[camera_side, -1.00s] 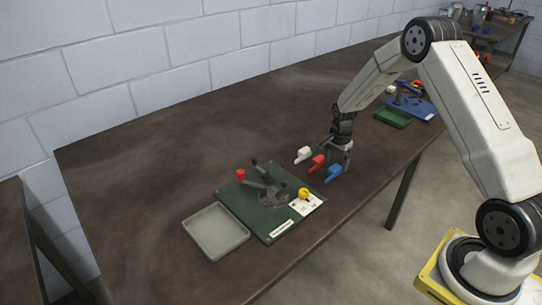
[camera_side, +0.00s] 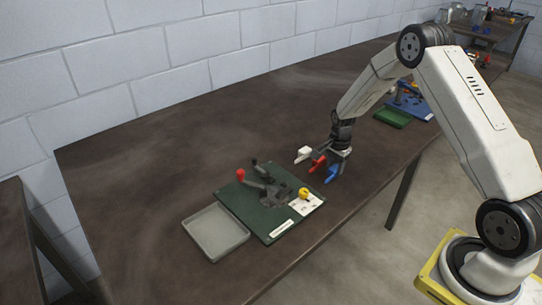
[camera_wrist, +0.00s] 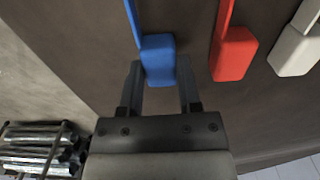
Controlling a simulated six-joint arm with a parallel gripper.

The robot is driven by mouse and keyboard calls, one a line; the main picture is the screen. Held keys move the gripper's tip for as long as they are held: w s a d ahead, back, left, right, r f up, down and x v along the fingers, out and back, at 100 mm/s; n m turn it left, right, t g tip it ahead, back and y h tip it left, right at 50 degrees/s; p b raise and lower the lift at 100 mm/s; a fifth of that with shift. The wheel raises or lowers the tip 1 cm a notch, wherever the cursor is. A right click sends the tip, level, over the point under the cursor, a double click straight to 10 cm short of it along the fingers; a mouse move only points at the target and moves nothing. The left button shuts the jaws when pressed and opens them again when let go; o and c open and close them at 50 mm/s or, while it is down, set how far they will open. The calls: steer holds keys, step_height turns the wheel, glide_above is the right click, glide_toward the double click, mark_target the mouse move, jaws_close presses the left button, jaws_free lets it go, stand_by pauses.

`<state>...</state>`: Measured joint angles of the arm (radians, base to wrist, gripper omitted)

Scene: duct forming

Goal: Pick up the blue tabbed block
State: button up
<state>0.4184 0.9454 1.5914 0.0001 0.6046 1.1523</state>
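The blue tabbed block (camera_side: 332,174) lies on the brown table below my gripper (camera_side: 340,160) in the side view. In the wrist view the blue block (camera_wrist: 158,60) has its thick body at the fingertips and its narrow tab pointing up the picture. My gripper (camera_wrist: 160,82) is open, with one finger on each side of the block's body. The left finger looks close to the block, and a small gap shows at the right one. I cannot tell whether either finger touches it.
A red tabbed block (camera_side: 317,163) and a white one (camera_side: 303,154) lie beside the blue one. A green board (camera_side: 265,222) with a lever clamp and a grey tray (camera_side: 216,231) stand to the left. The table's front edge is near.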

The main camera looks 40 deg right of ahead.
jaws_close()
steer(key=shift+r, duration=0.1)
steer(key=shift+r, duration=0.7)
steer(key=s+a+r, duration=0.2)
steer(key=s+r, duration=0.3)
steer(key=s, duration=0.1)
steer(key=s+a+r, duration=0.2)
steer(key=s+r, duration=0.4)
steer(key=s, duration=0.1)
steer(key=shift+a+r, duration=0.2)
steer(key=shift+a, duration=0.15)
steer(key=shift+s, duration=0.1)
